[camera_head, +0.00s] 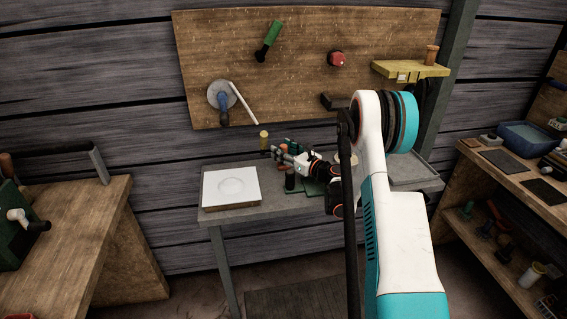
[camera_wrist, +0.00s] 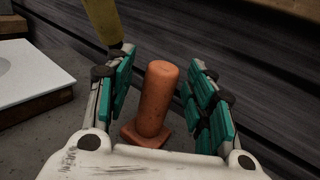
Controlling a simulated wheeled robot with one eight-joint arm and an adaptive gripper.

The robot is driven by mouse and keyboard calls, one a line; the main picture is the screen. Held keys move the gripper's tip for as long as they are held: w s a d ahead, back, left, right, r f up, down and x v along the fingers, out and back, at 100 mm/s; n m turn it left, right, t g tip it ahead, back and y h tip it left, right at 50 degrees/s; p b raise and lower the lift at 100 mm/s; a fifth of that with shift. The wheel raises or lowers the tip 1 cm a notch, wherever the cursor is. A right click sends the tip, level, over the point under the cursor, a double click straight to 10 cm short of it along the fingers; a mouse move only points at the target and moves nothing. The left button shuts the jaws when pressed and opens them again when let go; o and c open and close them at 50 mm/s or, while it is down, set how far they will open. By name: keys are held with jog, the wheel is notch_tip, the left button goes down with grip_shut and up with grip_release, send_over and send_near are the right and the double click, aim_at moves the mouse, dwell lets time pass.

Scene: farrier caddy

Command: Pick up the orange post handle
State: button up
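The orange post handle (camera_wrist: 157,98) stands on a square orange base in the wrist view. My gripper (camera_wrist: 162,92) is open, with one teal-padded finger on each side of the post. In the head view my gripper (camera_head: 290,157) is low over the grey table, and the post is mostly hidden there among the fingers.
A white square plate (camera_head: 231,187) lies on the grey table (camera_head: 282,205), left of my gripper. A yellow-topped post (camera_head: 264,140) stands just behind and left, and shows as a yellow shape (camera_wrist: 103,20) near the left finger. A wooden board (camera_head: 300,85) hangs behind.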

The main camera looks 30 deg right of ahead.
grip_shut()
jog(key=shift+r, duration=0.15)
jog(key=shift+s+r+p, duration=0.2)
jog(key=shift+r+p, duration=0.4)
jog(key=shift+p, duration=0.1)
notch_tip(320, 180, up, 10)
jog(key=p, duration=0.4)
jog(key=shift+r, duration=0.15)
jog(key=s+a+b, duration=0.1)
jog(key=s+a, duration=0.1)
jog(key=s, duration=0.7)
jog(key=s+a+b, duration=0.2)
jog(key=s+a, duration=0.1)
jog(key=s, duration=0.7)
jog(key=shift+a, duration=0.3)
jog(key=shift+w, duration=0.1)
